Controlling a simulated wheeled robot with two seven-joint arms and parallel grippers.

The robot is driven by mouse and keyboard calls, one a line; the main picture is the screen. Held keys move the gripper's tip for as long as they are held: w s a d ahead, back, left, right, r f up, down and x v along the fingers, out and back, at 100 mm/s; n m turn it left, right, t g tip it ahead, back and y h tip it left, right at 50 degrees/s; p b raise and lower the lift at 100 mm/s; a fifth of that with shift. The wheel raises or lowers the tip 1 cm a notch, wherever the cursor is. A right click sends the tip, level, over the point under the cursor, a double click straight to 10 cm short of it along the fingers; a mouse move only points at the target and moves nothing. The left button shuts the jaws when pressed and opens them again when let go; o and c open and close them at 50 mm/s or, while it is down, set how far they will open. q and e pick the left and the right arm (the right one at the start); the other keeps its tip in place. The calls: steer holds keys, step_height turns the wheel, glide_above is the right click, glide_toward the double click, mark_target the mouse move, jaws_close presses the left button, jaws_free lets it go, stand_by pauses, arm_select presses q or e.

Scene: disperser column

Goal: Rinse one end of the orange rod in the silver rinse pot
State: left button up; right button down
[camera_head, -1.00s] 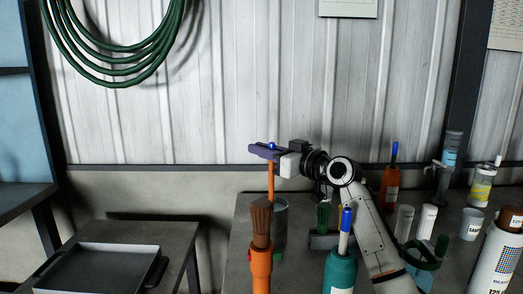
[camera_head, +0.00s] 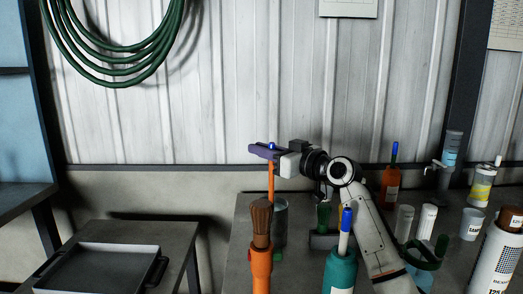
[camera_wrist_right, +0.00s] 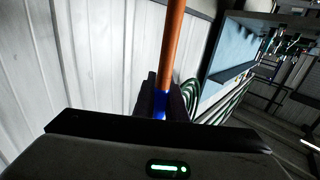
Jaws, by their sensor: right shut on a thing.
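My right gripper (camera_head: 262,150) is shut on the orange rod (camera_head: 271,180), high over the bench. The rod hangs upright below the jaws. In the right wrist view the rod (camera_wrist_right: 172,45) runs away from the jaws, with a blue part between the fingers. A grey metal pot (camera_head: 281,222), which looks like the silver rinse pot, stands on the bench below. The rod's lower end is hidden behind a brush in front, beside the pot's left edge. I cannot tell whether that end is inside the pot. My left gripper is not in view.
An orange-handled brush (camera_head: 260,257) and a teal bottle (camera_head: 341,271) stand in front. Bottles and cups, such as a white cup (camera_head: 472,224), crowd the bench's right side. A grey tray (camera_head: 93,270) lies on a lower table at left.

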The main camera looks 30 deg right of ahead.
step_height(320, 180, up, 16)
steer(key=p, duration=1)
steer(key=shift+f, duration=0.2)
stand_by(0.5)
